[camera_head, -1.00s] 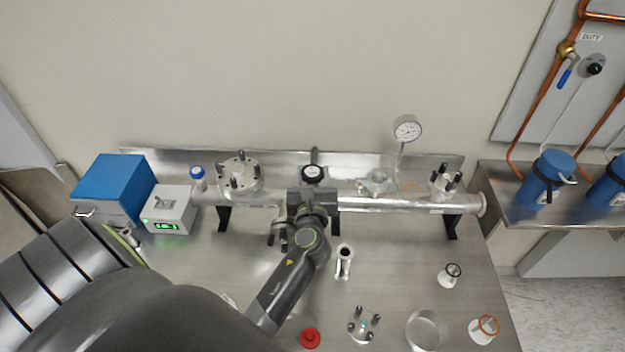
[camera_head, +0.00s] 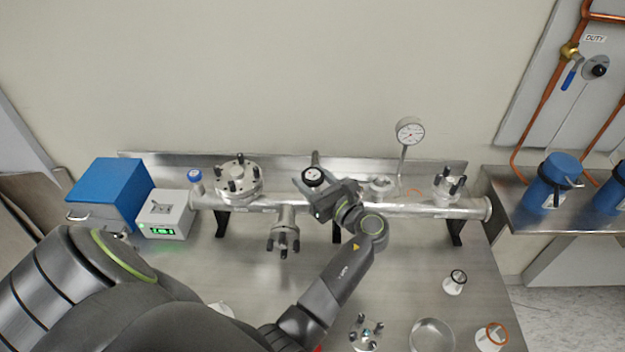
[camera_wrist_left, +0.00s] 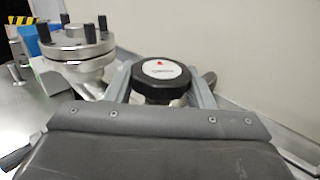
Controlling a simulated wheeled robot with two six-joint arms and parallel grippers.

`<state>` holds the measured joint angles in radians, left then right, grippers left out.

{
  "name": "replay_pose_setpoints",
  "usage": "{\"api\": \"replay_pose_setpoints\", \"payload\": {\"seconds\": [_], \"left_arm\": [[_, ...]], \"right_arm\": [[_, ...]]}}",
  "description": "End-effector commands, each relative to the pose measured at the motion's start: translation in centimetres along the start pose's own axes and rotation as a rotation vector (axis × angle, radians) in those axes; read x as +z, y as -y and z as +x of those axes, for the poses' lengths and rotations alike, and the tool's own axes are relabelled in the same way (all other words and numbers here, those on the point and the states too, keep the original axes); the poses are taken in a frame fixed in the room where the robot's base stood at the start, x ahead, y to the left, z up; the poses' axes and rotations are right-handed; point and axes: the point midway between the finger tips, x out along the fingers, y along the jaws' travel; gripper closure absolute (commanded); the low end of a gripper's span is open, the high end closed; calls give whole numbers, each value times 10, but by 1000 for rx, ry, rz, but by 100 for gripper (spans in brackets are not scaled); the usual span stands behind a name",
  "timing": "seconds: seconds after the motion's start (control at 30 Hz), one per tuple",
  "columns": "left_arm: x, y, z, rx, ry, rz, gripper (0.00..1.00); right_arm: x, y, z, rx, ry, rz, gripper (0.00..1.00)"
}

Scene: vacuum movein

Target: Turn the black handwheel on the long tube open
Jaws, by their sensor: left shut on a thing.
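The black handwheel (camera_head: 314,176) with a white cap sits on top of the long tube (camera_head: 400,208), near its middle. My left gripper (camera_head: 312,180) is shut on the handwheel, with a finger on either side of it. In the left wrist view the handwheel (camera_wrist_left: 160,80) lies between the two grey fingers, and a small red mark shows on its cap. The gripper hides the valve body below the wheel. My right gripper is not in view.
A flange with black studs (camera_head: 238,178) stands left of the wheel, and a gauge (camera_head: 410,131) rises to the right. A flanged side port (camera_head: 284,238) points forward. A grey box with a green display (camera_head: 164,215) and a blue case (camera_head: 108,193) stand left. Loose fittings lie in front.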

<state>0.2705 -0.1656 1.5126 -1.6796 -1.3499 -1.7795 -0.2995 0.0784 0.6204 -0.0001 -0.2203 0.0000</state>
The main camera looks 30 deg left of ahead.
Motion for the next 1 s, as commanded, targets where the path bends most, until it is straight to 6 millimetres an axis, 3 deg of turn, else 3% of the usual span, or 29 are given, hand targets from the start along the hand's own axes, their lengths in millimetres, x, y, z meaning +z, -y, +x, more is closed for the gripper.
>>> {"api": "replay_pose_setpoints", "payload": {"seconds": [0.5,0.53,0.67,1.0], "left_arm": [[-2,-1,0,19,-5,2,74],[-2,-1,0,19,-5,2,49],[-2,0,0,19,-4,2,32],[0,0,1,18,-1,1,30]], "right_arm": [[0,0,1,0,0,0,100],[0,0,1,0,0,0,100],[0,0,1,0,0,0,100],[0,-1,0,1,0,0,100]]}}
